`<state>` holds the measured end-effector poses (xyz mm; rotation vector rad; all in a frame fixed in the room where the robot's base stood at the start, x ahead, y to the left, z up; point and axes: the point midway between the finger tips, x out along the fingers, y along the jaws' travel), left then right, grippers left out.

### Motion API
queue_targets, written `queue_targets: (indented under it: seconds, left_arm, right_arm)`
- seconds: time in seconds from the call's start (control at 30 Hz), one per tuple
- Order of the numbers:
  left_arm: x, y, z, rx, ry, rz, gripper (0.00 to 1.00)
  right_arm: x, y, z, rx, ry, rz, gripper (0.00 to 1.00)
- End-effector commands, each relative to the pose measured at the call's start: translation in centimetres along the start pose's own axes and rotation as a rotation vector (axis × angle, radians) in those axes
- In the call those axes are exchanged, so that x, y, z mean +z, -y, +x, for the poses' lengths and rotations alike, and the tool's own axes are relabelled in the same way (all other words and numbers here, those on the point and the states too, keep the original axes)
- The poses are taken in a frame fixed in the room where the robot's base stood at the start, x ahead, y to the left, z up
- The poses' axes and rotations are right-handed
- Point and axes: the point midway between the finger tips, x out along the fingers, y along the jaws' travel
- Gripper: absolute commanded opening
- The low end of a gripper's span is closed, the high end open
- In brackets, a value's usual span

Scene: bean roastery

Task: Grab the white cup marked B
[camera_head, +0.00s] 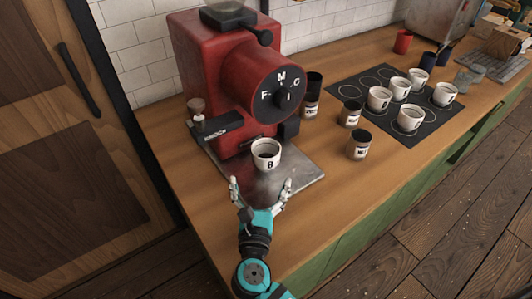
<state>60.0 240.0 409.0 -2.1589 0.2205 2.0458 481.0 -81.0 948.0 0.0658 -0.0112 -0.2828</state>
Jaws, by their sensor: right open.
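A white cup marked B (265,160) stands upright on the metal plate in front of the red grinder, with dark contents inside. My right gripper (261,187) is open just in front of the cup, on the near side. Its two light fingers are spread apart and the cup sits just beyond the gap between them. Whether a finger touches the cup cannot be told. My left gripper is not in view.
The red grinder (205,70) stands right behind the cup. Its metal plate (303,172) lies on the wooden counter (225,210). Labelled jars (359,147) stand to the right. A black mat (345,88) holds several white cups. The counter's front right is clear.

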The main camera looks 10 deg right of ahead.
Motion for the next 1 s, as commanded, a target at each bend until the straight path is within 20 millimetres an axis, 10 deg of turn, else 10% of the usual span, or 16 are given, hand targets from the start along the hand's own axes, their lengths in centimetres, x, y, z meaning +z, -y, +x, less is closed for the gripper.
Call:
queue_targets:
  seconds: [0.43, 1.0]
  left_arm:
    - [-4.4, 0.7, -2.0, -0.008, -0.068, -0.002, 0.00]
    - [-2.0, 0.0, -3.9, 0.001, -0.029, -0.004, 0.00]
  right_arm:
    - [0.1, 0.1, 6.0, 0.000, 0.001, -0.002, 1.00]
    - [-0.2, 0.7, 11.0, 0.001, 0.000, -0.002, 1.00]
